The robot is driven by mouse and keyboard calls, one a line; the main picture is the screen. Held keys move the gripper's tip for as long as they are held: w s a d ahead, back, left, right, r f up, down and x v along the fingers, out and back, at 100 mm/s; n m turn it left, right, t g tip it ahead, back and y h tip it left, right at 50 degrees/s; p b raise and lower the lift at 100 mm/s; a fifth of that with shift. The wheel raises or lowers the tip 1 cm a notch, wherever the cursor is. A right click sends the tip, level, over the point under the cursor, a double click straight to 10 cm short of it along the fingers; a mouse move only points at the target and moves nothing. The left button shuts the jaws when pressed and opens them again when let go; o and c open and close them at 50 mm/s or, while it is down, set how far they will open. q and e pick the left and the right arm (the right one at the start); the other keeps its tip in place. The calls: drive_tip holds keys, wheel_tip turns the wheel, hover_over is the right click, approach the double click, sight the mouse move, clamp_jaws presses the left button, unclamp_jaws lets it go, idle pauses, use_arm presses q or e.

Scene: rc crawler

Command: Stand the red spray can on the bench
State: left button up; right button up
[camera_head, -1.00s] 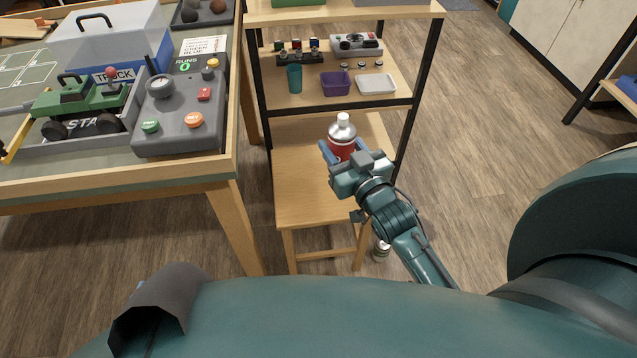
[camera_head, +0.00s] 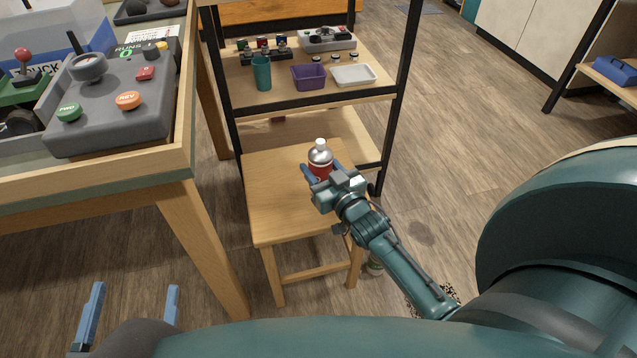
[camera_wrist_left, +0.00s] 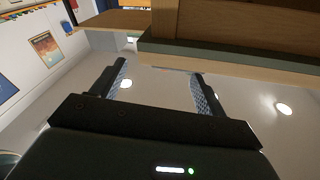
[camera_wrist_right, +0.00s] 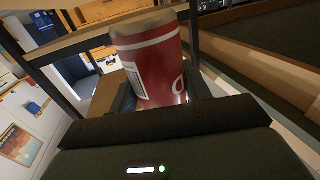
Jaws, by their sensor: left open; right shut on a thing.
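The red spray can (camera_head: 320,163) has a silver top and white cap. It appears upright over the seat of a wooden stool (camera_head: 275,215); I cannot tell whether its base touches the seat. My right gripper (camera_head: 324,174) is shut on the can. The can's red body with white markings also fills the middle of the right wrist view (camera_wrist_right: 158,70). The wooden bench (camera_head: 180,165) with a green edge band stands at the left. My left gripper (camera_head: 133,288) is open and empty, low in front of the bench; it also shows in the left wrist view (camera_wrist_left: 158,80).
A grey control box (camera_head: 115,105) with buttons and a joystick occupies the bench's near corner. A shelf (camera_head: 230,90) behind the stool holds a teal cup (camera_head: 261,74), a purple bin (camera_head: 309,77) and a white tray (camera_head: 353,75).

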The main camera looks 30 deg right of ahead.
sight(320, 179)
wheel_tip(320, 179, down, 4)
drive_tip(key=shift+r+b, duration=0.1)
drive_tip(key=shift+b, duration=0.8)
drive_tip(key=shift+r, duration=0.1)
drive_tip(key=o, duration=0.6)
drive_tip(key=shift+f, duration=0.2)
drive_tip(key=o, duration=0.5)
drive_tip(key=shift+r, duration=0.1)
